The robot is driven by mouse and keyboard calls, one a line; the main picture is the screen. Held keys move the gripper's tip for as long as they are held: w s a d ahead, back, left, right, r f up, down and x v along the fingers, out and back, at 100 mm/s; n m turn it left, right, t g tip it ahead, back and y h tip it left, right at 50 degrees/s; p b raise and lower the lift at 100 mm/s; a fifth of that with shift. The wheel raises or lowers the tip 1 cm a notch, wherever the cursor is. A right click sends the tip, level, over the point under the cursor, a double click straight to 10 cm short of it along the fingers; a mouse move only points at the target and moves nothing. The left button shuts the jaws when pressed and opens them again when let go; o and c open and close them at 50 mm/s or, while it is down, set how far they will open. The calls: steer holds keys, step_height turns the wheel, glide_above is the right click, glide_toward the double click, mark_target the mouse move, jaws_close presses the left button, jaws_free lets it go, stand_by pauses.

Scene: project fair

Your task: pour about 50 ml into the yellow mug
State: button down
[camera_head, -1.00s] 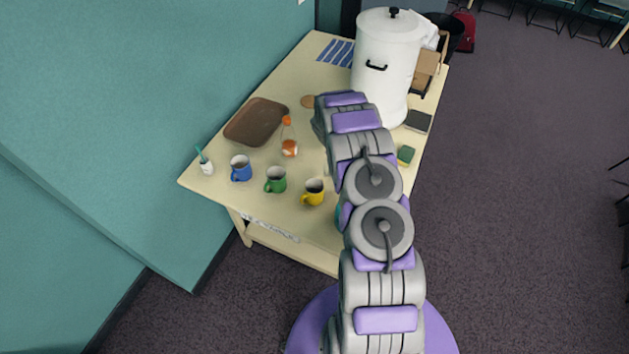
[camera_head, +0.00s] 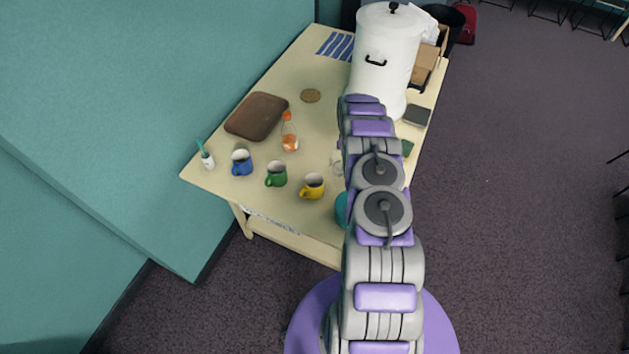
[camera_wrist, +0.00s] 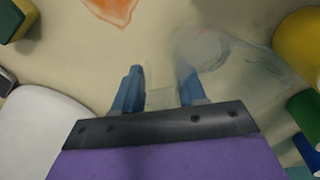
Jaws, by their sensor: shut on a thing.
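The yellow mug (camera_head: 313,187) stands near the table's front edge, and part of it shows at the right of the wrist view (camera_wrist: 300,45). My gripper (camera_wrist: 160,80) has its two blue fingers around a clear, see-through vessel (camera_wrist: 160,98). A faint clear shape (camera_head: 337,162) shows beside my arm in the head view. My arm hides the gripper there. Whether the clear vessel touches the table, and how much it contains, I cannot tell. A bottle with an orange cap and orange liquid (camera_head: 289,142) stands upright behind the mugs.
A green mug (camera_head: 276,174) and a blue mug (camera_head: 241,163) stand left of the yellow one. A brown tray (camera_head: 256,116), a white urn (camera_head: 383,55) and a green-yellow sponge (camera_wrist: 15,20) are also on the table. A teal item (camera_head: 341,210) is partly hidden by my arm.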

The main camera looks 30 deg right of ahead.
steer(key=shift+w+d+f+y+b, duration=0.15)
steer(key=shift+d+f+y+b, duration=0.65)
steer(key=shift+b, duration=0.85)
steer(key=shift+a+r+y, duration=0.1)
steer(key=shift+r+y, duration=0.1)
steer(key=shift+y, duration=0.1)
stand_by(0.9)
